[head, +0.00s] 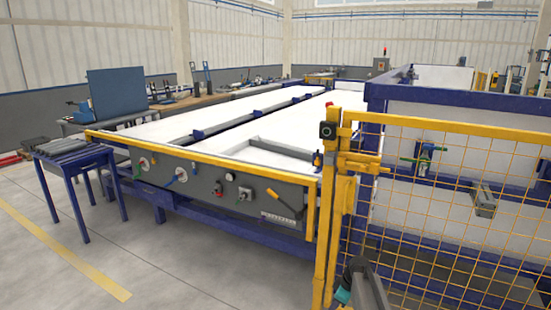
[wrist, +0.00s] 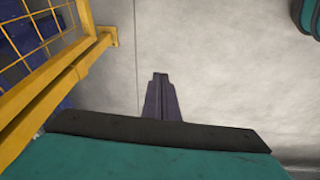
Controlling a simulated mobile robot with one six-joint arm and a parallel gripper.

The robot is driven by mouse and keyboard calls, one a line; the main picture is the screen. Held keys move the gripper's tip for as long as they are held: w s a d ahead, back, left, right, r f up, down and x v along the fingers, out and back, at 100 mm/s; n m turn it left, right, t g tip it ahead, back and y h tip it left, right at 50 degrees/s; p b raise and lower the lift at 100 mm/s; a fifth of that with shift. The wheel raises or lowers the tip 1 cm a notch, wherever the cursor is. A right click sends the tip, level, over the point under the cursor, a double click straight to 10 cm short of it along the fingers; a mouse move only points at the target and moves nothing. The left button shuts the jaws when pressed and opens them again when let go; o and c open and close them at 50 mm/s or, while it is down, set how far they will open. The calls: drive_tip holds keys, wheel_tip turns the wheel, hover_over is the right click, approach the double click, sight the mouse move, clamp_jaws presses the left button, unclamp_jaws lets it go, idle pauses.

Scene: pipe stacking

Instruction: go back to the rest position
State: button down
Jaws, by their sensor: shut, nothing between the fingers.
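My gripper (wrist: 160,80) points down over the pale concrete floor (wrist: 200,60) in the wrist view. Its two dark fingers are together, with nothing between them. Grey pipe-like pieces (head: 70,150) lie on a small blue stand (head: 72,176) at the left in the head view, far from my gripper. A part of my arm shows at the bottom edge of the head view; the fingers cannot be made out there.
A yellow mesh fence (head: 455,215) with a yellow post (head: 326,215) stands close on the right; its yellow frame (wrist: 55,90) fills the left of the wrist view. A long machine table (head: 225,185) stands ahead. The floor at the front left is free.

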drive_tip(key=s+a+f+m+g+p, duration=0.1)
drive_tip(key=s+a+f, duration=0.1)
drive_tip(key=s+f, duration=0.45)
drive_tip(key=s+a+f+m+g+p, duration=0.1)
drive_tip(key=s+a+f+g, duration=0.15)
drive_tip(key=s, duration=0.75)
drive_tip(key=s+a+f+g, duration=0.1)
drive_tip(key=s+a+f, duration=0.2)
drive_tip(key=s+f, duration=0.45)
drive_tip(key=s+d+m+g+h+p, duration=0.1)
drive_tip(key=s+m, duration=0.9)
drive_tip(key=s, duration=1.4)
drive_tip(key=shift+d+r+g+h, duration=0.4)
drive_tip(key=shift+g+h, duration=0.4)
drive_tip(key=shift+g, duration=0.05)
